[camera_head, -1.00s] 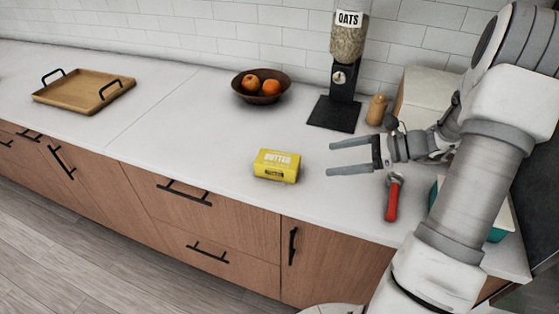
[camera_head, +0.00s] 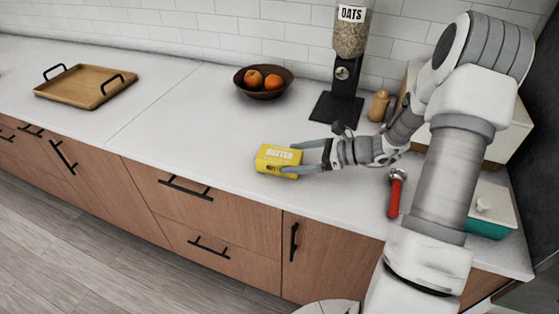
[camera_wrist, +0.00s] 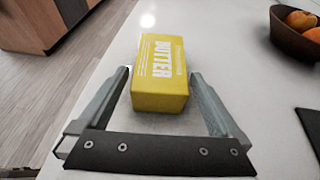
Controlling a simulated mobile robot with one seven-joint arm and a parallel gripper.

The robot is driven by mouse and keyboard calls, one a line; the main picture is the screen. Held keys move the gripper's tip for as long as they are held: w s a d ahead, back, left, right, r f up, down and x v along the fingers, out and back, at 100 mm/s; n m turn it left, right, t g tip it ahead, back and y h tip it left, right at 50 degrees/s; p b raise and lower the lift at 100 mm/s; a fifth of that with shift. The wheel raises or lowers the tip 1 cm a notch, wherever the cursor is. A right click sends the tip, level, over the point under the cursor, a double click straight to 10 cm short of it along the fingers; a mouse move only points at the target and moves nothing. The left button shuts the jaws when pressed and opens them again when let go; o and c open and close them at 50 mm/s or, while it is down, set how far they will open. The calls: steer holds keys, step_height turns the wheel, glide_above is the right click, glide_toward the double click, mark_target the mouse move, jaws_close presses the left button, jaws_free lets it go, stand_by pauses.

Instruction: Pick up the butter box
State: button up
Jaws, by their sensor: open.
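The yellow butter box (camera_head: 277,158) lies on the white counter near its front edge, left of my gripper. My gripper (camera_head: 305,157) is open, with its two fingers pointing left and their tips at either side of the box's right end. In the wrist view the butter box (camera_wrist: 160,75) lies ahead, with its near end between the fingertips of my gripper (camera_wrist: 160,78). Small gaps show between the box and both fingers, and the box rests on the counter.
A bowl of oranges (camera_head: 250,90) and the oats dispenser (camera_head: 345,70) stand behind. A red-handled tool (camera_head: 394,198) and a teal container (camera_head: 490,225) lie to the right. A wooden tray (camera_head: 85,87) sits at the far left. The counter left of the box is clear.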

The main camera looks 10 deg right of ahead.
mark_target(287, 156)
steer(key=x, duration=0.4)
steer(key=shift+w+a+r, duration=0.15)
steer(key=shift+w+a, duration=0.1)
steer(key=shift+a, duration=0.15)
steer(key=c, duration=1.3)
steer(key=shift+c, duration=0.8)
steer(key=shift+r, duration=0.2)
